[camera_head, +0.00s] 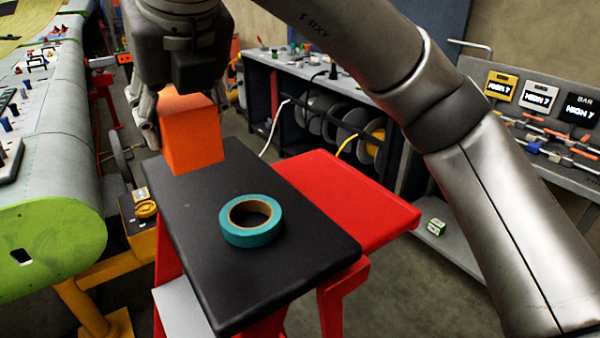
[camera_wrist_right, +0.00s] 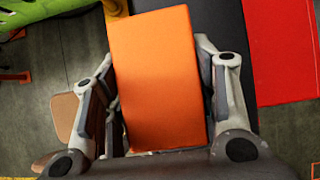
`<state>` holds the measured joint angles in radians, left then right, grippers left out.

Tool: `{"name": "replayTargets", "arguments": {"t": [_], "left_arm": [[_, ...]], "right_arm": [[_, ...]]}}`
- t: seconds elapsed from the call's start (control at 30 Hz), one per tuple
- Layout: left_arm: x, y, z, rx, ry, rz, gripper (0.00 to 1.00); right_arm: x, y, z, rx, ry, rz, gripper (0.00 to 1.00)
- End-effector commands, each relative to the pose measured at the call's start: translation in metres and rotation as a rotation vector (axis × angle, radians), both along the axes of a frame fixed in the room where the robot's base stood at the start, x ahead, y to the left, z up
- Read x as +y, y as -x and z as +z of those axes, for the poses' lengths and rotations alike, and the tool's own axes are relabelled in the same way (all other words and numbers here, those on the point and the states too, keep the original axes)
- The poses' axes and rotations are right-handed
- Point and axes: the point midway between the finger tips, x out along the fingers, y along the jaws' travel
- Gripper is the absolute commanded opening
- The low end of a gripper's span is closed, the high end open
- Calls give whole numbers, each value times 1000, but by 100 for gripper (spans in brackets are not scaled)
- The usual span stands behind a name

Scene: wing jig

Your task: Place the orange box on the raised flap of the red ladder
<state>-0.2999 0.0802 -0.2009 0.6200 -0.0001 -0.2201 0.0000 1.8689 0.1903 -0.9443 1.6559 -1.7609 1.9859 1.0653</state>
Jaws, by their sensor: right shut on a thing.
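The orange box (camera_head: 193,135) is in my right gripper (camera_head: 180,112), over the far left part of a black top in the head view. In the right wrist view the box (camera_wrist_right: 158,80) fills the space between the two fingers of the right gripper (camera_wrist_right: 160,100), which is shut on it. I cannot tell whether the box touches the black top. The red ladder has a black top (camera_head: 190,230) and a flat red flap (camera_head: 345,195) extending to its right. The red flap also shows at the upper right in the wrist view (camera_wrist_right: 282,50). My left gripper is not in view.
A teal tape roll (camera_head: 252,232) lies on the black top. A wing with a green end (camera_head: 50,235) runs along the left. A workbench with cable reels (camera_head: 325,115) stands behind, and a grey shelf with displays (camera_head: 540,120) is at the right. The red flap is bare.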

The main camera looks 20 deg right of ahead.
Motion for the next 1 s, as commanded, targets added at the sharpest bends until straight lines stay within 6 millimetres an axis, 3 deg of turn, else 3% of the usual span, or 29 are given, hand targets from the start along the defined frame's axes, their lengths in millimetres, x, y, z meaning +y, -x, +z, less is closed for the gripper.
{"name": "replayTargets", "arguments": {"t": [0.3, 0.6, 0.87, 1.0], "left_arm": [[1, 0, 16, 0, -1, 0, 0], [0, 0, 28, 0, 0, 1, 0], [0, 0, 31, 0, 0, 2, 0], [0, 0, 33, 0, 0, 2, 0]], "right_arm": [[-94, -9, -29, 2, -1, 18, 24], [-179, 7, -66, 2, 1, 2, 24], [-206, 17, -79, 1, 0, -4, 24], [-212, 7, -86, 3, -4, -5, 24]]}}
